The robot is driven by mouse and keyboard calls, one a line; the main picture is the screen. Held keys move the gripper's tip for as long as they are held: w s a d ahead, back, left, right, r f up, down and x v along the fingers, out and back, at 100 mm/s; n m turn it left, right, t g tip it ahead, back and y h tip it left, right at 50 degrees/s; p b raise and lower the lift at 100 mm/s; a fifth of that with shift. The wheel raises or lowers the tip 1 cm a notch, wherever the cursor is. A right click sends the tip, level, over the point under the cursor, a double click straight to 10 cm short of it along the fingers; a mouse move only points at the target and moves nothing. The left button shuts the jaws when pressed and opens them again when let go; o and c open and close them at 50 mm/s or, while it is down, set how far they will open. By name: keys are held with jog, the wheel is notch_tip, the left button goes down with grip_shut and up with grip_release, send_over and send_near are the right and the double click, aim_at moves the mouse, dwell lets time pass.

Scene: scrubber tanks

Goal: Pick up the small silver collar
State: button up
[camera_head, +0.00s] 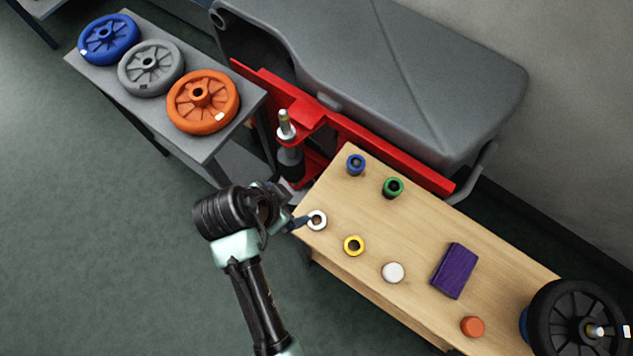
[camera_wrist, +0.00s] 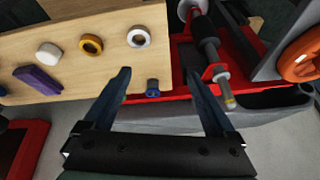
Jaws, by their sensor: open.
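The small silver collar (camera_head: 322,226) is a pale metal ring lying flat near the left end of the wooden bench (camera_head: 420,222). In the wrist view the collar (camera_wrist: 139,28) lies beyond the fingertips, a little left of the middle between them. My gripper (camera_head: 299,223) appears just left of the collar in the head view, its finger overlapping or close to the ring's edge. In the wrist view my gripper (camera_wrist: 158,73) has its two dark fingers wide apart with nothing held between them. The height of the fingers above the bench is hard to tell.
A yellow ring (camera_head: 346,250), white disc (camera_head: 393,272), purple block (camera_head: 454,270) and orange disc (camera_head: 472,326) share the bench. Blue (camera_head: 356,174) and green (camera_head: 393,197) collars stand at its far edge. A red frame (camera_head: 390,158) with an upright spindle (camera_head: 285,124) stands behind.

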jog(key=s+f+g, duration=0.1)
jog(key=s, duration=0.2)
send_near(318, 220)
jog(key=shift+w+a+f, duration=0.15)
jog(key=shift+w+a, duration=0.05)
jog(key=shift+a, duration=0.15)
jog(key=shift+d+p+x, duration=0.15)
jog(key=shift+p+x, duration=0.05)
jog(key=shift+x, duration=1.35)
jog(key=shift+d+p+x, duration=0.15)
jog(key=shift+p+x, duration=0.05)
jog(key=shift+x, duration=1.3)
jog(key=shift+s, duration=0.2)
jog(key=shift+h, duration=0.3)
grip_shut()
